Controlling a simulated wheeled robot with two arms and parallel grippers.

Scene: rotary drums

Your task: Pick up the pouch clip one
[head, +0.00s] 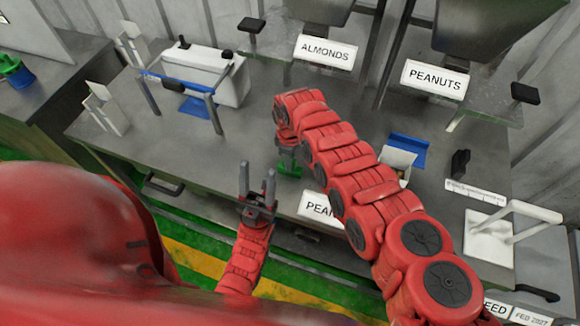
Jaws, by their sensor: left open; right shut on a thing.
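My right arm reaches from the lower right over the table, and its gripper (288,157) points down above the table's front part. It is shut on a small green piece (291,169). The piece is partly hidden by the fingers, and I cannot tell for sure that it is pouch clip one. My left gripper (257,172) is open and empty, with its fingers pointing up, in front of the table's front edge and to the left of the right gripper.
The grey table (160,135) holds a white box (205,72) behind a blue-barred stand (178,84). A blue holder (408,150) is right of my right arm. Hoppers labelled ALMONDS (326,51) and PEANUTS (434,80) hang behind. A white tray (488,238) is at right.

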